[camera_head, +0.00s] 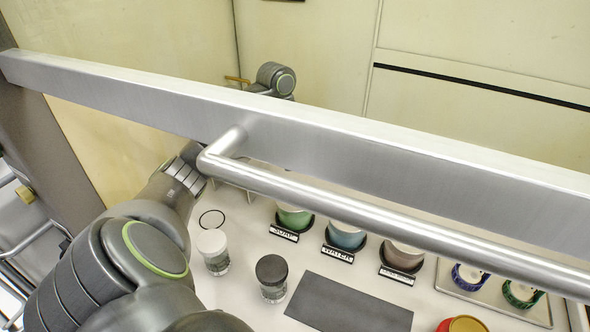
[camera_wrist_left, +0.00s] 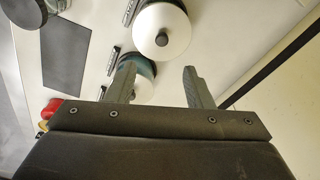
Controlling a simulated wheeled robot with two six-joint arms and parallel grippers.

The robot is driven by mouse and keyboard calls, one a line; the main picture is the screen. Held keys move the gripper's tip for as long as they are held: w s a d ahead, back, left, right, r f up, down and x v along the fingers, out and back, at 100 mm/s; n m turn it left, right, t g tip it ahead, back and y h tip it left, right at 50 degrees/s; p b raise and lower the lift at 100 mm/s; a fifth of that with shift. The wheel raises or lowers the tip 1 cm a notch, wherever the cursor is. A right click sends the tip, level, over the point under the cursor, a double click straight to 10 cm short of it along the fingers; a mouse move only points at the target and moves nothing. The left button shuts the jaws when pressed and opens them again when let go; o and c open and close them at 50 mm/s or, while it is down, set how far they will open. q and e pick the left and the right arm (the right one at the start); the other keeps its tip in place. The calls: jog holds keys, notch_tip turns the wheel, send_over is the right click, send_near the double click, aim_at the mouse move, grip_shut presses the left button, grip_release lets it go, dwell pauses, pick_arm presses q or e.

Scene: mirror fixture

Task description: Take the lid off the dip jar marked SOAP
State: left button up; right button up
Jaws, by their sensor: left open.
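The SOAP jar (camera_head: 294,217) is green and stands behind its SOAP label (camera_head: 284,232). The rail hides its top in the head view. In the left wrist view, a round white lid with a small knob (camera_wrist_left: 172,22) sits near the top, apparently the SOAP lid. My left gripper (camera_wrist_left: 160,78) is open and empty, its fingers apart on either side below this lid in the picture. A teal jar with a pale lid (camera_wrist_left: 143,92) lies partly behind the left finger. The rail hides my left gripper in the head view. My right gripper is not seen.
A thick metal rail (camera_head: 300,135) with a round handlebar (camera_head: 330,205) crosses above the table. The blue WATER jar (camera_head: 346,237) and a third jar (camera_head: 404,257) stand right of SOAP. White-topped (camera_head: 212,243) and black-topped (camera_head: 271,270) shakers and a dark mat (camera_head: 350,303) are nearer.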

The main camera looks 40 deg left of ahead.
pick_arm(q)
jog(key=f+b, duration=0.1)
jog(key=f, duration=0.1)
jog(key=f+b, duration=0.3)
jog(key=f, duration=0.1)
jog(key=shift+w+d+b, duration=0.2)
jog(key=shift+d+b, duration=0.05)
jog(key=shift+b, duration=0.05)
jog(key=shift+f+b, duration=0.3)
jog(key=shift+f, duration=0.05)
jog(key=shift+w+d+f+b, duration=0.1)
jog(key=shift+w+f+b, duration=0.05)
jog(key=shift+f+b, duration=0.55)
jog(key=f+b, duration=0.3)
jog(key=shift+w+d+f, duration=0.1)
jog(key=shift+w+f, duration=0.2)
jog(key=shift+f, duration=0.05)
jog(key=shift+r, duration=0.1)
grip_shut()
